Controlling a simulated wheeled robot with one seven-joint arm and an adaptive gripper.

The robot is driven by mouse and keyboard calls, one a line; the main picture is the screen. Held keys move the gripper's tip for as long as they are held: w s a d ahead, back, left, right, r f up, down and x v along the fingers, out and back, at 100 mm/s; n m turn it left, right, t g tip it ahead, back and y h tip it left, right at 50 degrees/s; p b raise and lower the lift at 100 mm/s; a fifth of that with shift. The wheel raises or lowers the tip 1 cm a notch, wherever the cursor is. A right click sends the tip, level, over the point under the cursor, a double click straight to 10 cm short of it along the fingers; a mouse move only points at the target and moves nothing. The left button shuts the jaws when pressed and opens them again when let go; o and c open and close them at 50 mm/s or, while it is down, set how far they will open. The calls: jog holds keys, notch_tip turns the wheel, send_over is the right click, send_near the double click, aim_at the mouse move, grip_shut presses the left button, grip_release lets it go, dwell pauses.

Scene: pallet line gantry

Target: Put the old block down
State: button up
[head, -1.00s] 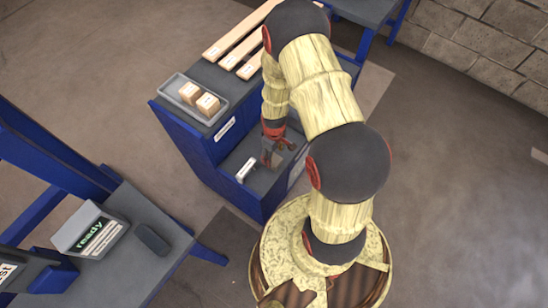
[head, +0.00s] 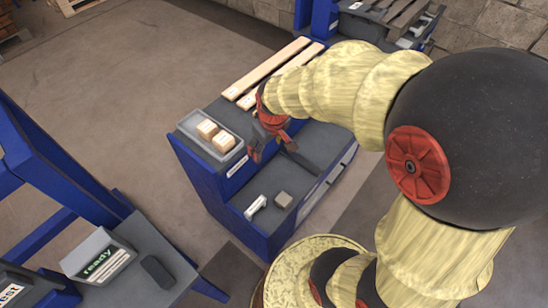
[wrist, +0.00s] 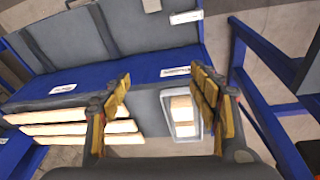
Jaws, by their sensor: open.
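The old block, a small grey-brown block (head: 284,199), lies on the dark lower shelf (head: 262,226) of the blue bench, apart from my gripper. It also shows at the top edge of the wrist view (wrist: 151,5). My gripper (head: 276,150) is open and empty, raised over the bench near the step between the upper deck and the lower shelf. In the wrist view its two yellow-padded fingers (wrist: 166,98) are spread wide with nothing between them.
A white labelled piece (head: 256,205) sits left of the block. A grey tray (head: 186,127) with two light wooden blocks (head: 215,136) stands on the upper deck, near long wooden planks (head: 268,68). A side table at the lower left holds a "ready" sign (head: 101,263).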

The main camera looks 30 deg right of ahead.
jog(key=s+a+r+m+t, duration=0.1)
jog(key=s+a+r, duration=0.2)
jog(key=s+r, duration=0.4)
jog(key=s+a+r+m+t, duration=0.1)
jog(key=s+a+r, duration=0.2)
jog(key=s+r, duration=0.4)
notch_tip(320, 180, up, 3)
jog(key=shift+s+a+t, duration=0.15)
jog(key=shift+s+t, duration=0.05)
jog(key=shift+t, duration=0.2)
